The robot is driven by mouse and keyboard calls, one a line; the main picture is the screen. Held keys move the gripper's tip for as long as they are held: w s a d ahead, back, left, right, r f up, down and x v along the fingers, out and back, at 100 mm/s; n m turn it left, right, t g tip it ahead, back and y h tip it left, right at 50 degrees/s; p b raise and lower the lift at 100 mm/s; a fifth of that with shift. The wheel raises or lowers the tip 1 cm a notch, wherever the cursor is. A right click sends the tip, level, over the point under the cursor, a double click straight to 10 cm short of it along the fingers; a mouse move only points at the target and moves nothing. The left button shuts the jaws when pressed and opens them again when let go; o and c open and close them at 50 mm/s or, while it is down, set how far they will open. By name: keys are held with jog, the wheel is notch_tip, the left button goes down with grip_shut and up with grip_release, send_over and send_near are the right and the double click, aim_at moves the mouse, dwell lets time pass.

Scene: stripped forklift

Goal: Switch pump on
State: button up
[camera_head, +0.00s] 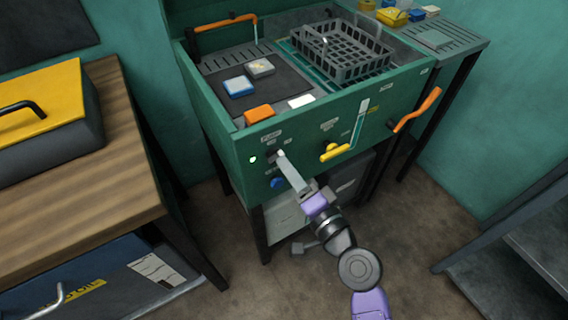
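The green washing cabinet (300,143) has a front panel with a "PUMP"-like label (271,135) at its left. A small round lamp (253,160) glows pale green left of my gripper. My gripper (281,155) reaches up to the panel just below that label, its tip at or very near the panel. Its fingers show as one narrow grey bar, so I cannot tell whether they are apart. The pump switch itself is not clear; the fingertips cover that spot. A blue knob (277,183) sits below the tip.
A yellow lever (335,151) and an orange handle (417,110) stick out of the panel to the right. A black basket (342,50) stands on top. A wooden bench (85,180) is at left, a dark shelf (520,230) at right. Floor shows between them.

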jog(key=v, duration=0.5)
jog(key=shift+s+d+b, duration=0.1)
jog(key=shift+s+b, duration=0.05)
jog(key=shift+b, duration=0.15)
jog(key=s+d+r+n+t+h+p, duration=0.3)
jog(key=s+d+h, duration=0.5)
jog(key=s+d, duration=0.45)
jog(key=s+d+r+n+g+h+p, duration=0.1)
jog(key=s+d+r+n+p, duration=0.1)
jog(key=s, duration=0.8)
jog(key=s+d+r+n+g+h+p, duration=0.1)
jog(key=s+d+r+n+p, duration=0.1)
jog(key=s+d, duration=0.3)
jog(key=s+r+p, duration=0.1)
jog(key=s, duration=0.3)
jog(key=shift+s+r+g+h, duration=0.3)
jog(key=shift+s+r+g, duration=0.05)
jog(key=shift+s+g, duration=0.05)
